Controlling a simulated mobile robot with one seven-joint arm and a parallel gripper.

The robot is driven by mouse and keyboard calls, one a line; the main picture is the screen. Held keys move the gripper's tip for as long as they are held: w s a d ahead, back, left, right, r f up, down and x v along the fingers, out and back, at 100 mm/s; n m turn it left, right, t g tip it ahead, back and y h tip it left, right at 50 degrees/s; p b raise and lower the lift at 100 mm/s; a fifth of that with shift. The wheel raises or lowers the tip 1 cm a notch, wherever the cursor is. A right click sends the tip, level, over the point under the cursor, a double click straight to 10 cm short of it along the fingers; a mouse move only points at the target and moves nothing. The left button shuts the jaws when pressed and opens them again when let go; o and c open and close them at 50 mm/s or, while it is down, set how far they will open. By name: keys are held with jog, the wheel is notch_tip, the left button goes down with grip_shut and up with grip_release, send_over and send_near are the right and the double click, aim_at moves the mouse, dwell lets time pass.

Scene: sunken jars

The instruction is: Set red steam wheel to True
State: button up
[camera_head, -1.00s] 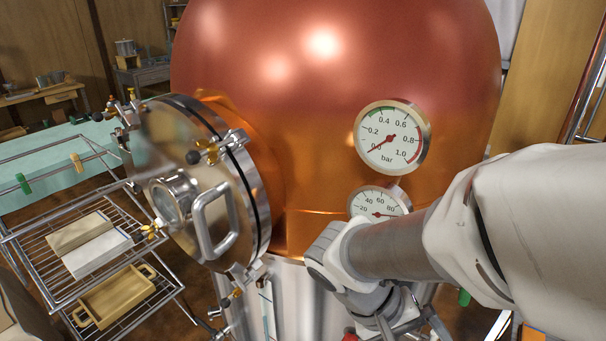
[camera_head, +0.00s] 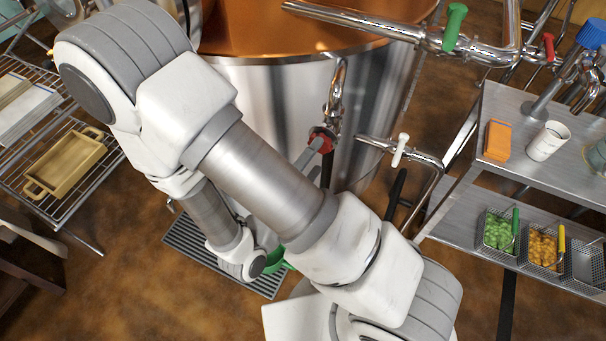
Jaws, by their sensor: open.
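The red steam wheel (camera_head: 325,134) is a small red wheel at the foot of a bent steel pipe, in front of the steel lower body of the copper kettle. Its lower left side is partly covered. My arm crosses the view in front of it and hides most of my gripper (camera_head: 308,153). A grey finger-like part of it shows past the arm, close against the wheel's lower left side. I cannot tell whether it touches the wheel. The jaws are open, and I see nothing held between them.
A pipe with a green handle (camera_head: 454,27) crosses above the wheel. A tap with a white handle (camera_head: 400,150) is to its right. A steel shelf (camera_head: 470,192) with baskets stands at right. A wire rack with a tan tray (camera_head: 66,162) is at left. A floor grate (camera_head: 190,252) lies below.

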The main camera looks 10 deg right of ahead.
aim_at(319, 153)
jog(key=shift+n+t+y, duration=0.5)
jog(key=shift+t+y, duration=0.1)
jog(key=shift+y, duration=0.2)
jog(key=shift+w+d+f+b, duration=0.25)
jog(key=shift+w+d+f, duration=0.25)
jog(key=shift+w, duration=0.6)
jog(key=shift+w+d+f+b, duration=0.2)
jog(key=shift+w+d+f, duration=0.3)
jog(key=shift+w, duration=0.55)
jog(key=shift+w+d+f+b, duration=0.25)
jog(key=shift+w+d, duration=0.4)
jog(key=shift+w, duration=0.45)
jog(key=shift+c, duration=0.3)
